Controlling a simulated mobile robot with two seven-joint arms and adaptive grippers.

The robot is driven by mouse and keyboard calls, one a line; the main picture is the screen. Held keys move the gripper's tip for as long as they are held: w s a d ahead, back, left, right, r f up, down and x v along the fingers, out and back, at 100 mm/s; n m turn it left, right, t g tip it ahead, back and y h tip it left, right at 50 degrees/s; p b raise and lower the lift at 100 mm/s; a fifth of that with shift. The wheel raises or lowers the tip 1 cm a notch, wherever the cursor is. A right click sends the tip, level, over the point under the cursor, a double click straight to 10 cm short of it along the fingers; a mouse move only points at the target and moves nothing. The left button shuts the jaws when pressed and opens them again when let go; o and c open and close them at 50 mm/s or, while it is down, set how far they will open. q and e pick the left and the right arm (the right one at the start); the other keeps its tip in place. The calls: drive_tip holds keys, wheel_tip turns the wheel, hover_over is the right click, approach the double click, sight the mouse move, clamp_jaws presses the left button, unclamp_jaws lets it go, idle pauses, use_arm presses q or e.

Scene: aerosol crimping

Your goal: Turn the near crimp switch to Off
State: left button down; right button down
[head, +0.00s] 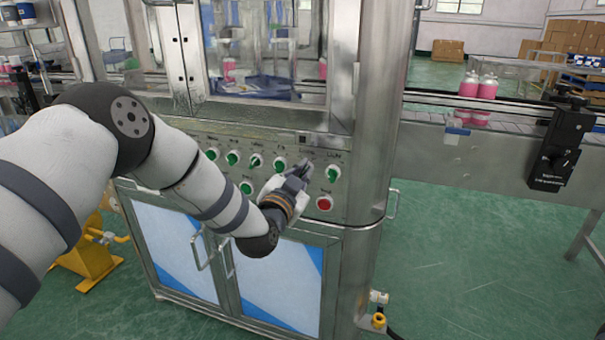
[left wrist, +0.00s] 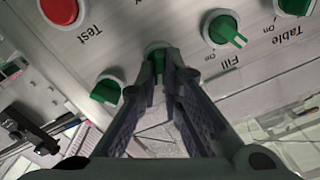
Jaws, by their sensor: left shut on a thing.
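A steel control panel (head: 180,145) on the machine's front carries several green rotary switches and a red button. My left gripper (head: 303,170) is at the panel, between the Fill switch (head: 279,165) and the rightmost green switch (head: 332,174). In the left wrist view, my left gripper (left wrist: 165,68) has its fingers closed together around a green knob (left wrist: 154,47), taken as the crimp switch. The fingers hide most of this knob, so its setting cannot be read. The head view hides it behind the gripper. My right gripper is not in view.
The red button (head: 324,203) sits just below right of the gripper, labelled Test in the left wrist view. The Fill switch (left wrist: 222,29) is close beside the fingers. A conveyor (head: 440,140) with pink bottles (head: 476,90) runs to the right. Cabinet doors (head: 270,285) are below.

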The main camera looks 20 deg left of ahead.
use_arm(q)
drive_tip(key=n, duration=0.3)
drive_tip(key=shift+a, duration=0.1)
drive_tip(key=n, duration=0.8)
drive_tip(key=shift+a+f+p, duration=0.1)
drive_tip(key=shift+a+p, duration=0.1)
drive_tip(key=shift+p, duration=0.1)
drive_tip(key=shift+n, duration=0.5)
drive_tip(key=c, duration=1.7)
unclamp_jaws()
drive_tip(key=s, duration=1.2)
drive_tip(key=shift+a, duration=0.2)
